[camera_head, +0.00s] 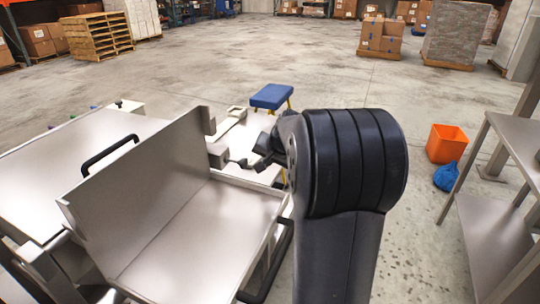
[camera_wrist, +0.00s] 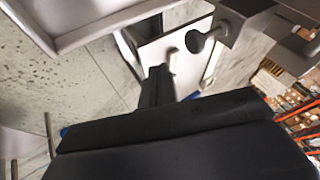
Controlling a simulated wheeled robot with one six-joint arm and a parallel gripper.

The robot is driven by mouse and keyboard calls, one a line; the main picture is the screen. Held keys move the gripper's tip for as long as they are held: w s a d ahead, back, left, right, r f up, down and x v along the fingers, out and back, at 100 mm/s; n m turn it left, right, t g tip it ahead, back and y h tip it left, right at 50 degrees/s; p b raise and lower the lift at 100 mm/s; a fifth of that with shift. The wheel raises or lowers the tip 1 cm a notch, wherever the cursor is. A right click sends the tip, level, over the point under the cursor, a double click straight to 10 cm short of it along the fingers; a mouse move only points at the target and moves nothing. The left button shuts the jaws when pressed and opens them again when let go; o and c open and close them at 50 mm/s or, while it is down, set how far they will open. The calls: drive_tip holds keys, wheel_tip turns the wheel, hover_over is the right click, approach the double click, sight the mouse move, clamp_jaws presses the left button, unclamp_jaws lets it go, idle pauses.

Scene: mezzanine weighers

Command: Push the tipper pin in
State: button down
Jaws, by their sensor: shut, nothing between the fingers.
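The tipper (camera_head: 190,240) is a bright metal tray with an upright plate, at the lower left of the head view. The tipper pin (camera_wrist: 195,41) is a dark round knob on a short stem, standing out from a grey block (camera_wrist: 240,28) in the wrist view. The pin also shows small in the head view (camera_head: 243,163), beside the tray's far edge. My gripper (camera_wrist: 158,72) is shut and empty. In the wrist view its tips appear below and left of the knob, apart from it. In the head view my arm hides part of the gripper.
A black handle (camera_head: 108,152) stands left of the upright plate. A blue-topped stool (camera_head: 271,96) is behind the tipper. The floor beyond is open.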

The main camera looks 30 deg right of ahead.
sight(243, 160)
drive_tip(key=w+a+f+p, duration=0.1)
drive_tip(key=w+a+f, duration=0.1)
drive_tip(key=w, duration=0.3)
drive_tip(key=shift+a+f, duration=0.25)
drive_tip(key=shift+f, duration=0.05)
drive_tip(key=shift+w, duration=0.15)
drive_tip(key=shift+w+a+p, duration=0.75)
drive_tip(key=shift+w+a, duration=0.2)
drive_tip(key=shift+w, duration=0.2)
drive_tip(key=shift+d, duration=0.1)
drive_tip(key=shift+s, duration=0.15)
